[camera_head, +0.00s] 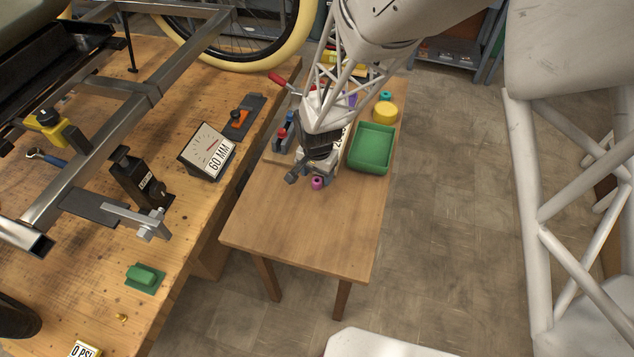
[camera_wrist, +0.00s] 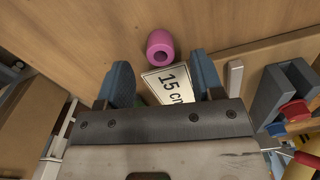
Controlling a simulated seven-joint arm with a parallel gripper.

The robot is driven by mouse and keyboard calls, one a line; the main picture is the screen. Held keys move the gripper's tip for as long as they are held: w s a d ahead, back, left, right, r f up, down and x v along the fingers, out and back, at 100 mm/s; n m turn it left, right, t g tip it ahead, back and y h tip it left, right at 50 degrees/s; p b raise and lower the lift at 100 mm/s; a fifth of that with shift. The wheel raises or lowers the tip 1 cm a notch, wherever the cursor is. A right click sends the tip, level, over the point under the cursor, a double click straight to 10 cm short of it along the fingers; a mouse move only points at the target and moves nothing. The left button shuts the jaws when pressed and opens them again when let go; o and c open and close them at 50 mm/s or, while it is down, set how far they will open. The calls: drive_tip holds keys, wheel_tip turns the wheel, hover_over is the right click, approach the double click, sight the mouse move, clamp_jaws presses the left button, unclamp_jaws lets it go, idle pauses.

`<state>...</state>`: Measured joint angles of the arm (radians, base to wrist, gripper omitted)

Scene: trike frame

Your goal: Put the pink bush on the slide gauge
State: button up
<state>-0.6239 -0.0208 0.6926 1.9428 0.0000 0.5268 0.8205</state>
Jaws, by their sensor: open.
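The pink bush (camera_head: 317,183) lies or stands on the small wooden table, just in front of my gripper (camera_head: 309,174). In the wrist view the pink bush (camera_wrist: 160,47) shows its dark hole and sits just beyond the gap between my fingertips. My gripper (camera_wrist: 162,74) is open, with its two blue-grey fingers apart and nothing held between them. A white plate marked "15 cm" (camera_wrist: 169,85) shows between the fingers, partly hidden by the gripper body. I cannot tell for certain which thing is the slide gauge; the plate may belong to it.
A green tray (camera_head: 372,149) and a yellow round piece (camera_head: 385,112) are on the small table (camera_head: 300,231), whose front is clear. Grey blocks with a red part (camera_wrist: 290,95) stand close right of my gripper. The workbench at left holds a "60 MM" dial (camera_head: 207,151).

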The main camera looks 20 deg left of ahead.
sight(317, 180)
drive_tip(key=shift+f, duration=1.7)
drive_tip(key=c, duration=1)
drive_tip(key=shift+r, duration=0.1)
drive_tip(key=shift+c, duration=0.2)
drive_tip(key=shift+r, duration=0.7)
wheel_tip(317, 180, up, 2)
drive_tip(key=shift+r, duration=0.15)
drive_tip(key=s+d, duration=0.3)
drive_tip(key=s, duration=0.1)
drive_tip(key=s+d, duration=0.3)
drive_tip(key=s, duration=0.1)
drive_tip(key=s+d+r, duration=0.1)
drive_tip(key=s+d, duration=0.2)
drive_tip(key=s, duration=0.2)
